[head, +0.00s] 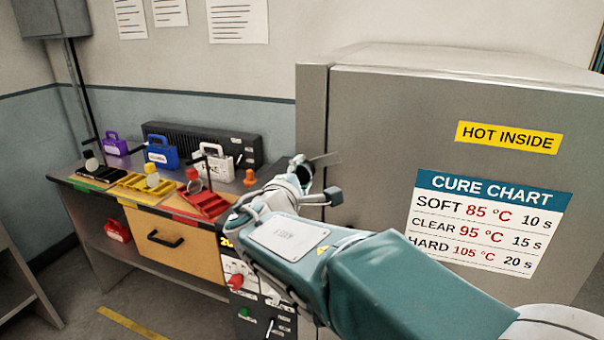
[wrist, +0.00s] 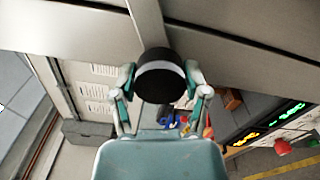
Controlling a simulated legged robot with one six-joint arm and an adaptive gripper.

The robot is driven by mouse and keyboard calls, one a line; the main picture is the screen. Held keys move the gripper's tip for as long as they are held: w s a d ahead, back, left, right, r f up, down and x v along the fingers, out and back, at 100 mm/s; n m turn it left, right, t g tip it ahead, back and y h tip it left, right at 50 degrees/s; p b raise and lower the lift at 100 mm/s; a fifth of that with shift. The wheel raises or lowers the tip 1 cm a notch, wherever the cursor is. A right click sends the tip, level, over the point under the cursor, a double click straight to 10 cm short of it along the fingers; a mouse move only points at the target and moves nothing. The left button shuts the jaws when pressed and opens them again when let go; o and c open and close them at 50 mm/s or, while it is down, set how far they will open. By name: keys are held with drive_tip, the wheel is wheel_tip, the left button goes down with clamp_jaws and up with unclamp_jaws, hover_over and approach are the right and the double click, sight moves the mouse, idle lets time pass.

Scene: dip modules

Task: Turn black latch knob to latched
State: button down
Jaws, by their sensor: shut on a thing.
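The black latch knob (wrist: 158,84) is a thick dark round knob with a pale curved band, in the upper middle of the wrist view. My gripper (wrist: 161,77) is shut on it, one finger on each side. In the head view my gripper (head: 304,170) is at the left edge of the grey oven's front. The knob is mostly hidden there by my gripper and arm. I cannot tell the latch position from these frames.
The large grey oven (head: 380,110) with a cure chart (head: 490,222) fills the right. A bench (head: 85,172) at left holds colored trays and purple, blue and white padlock-shaped boxes. A control panel (head: 262,300) with red and green buttons stands below my arm.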

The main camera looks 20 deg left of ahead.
drive_tip(key=m, duration=0.5)
drive_tip(key=shift+a+f, duration=0.1)
drive_tip(key=shift+f, duration=0.25)
idle(0.4)
drive_tip(key=shift+c, duration=0.5)
unclamp_jaws()
drive_tip(key=shift+a+r, duration=0.1)
drive_tip(key=shift+a, duration=0.05)
drive_tip(key=shift+r, duration=0.1)
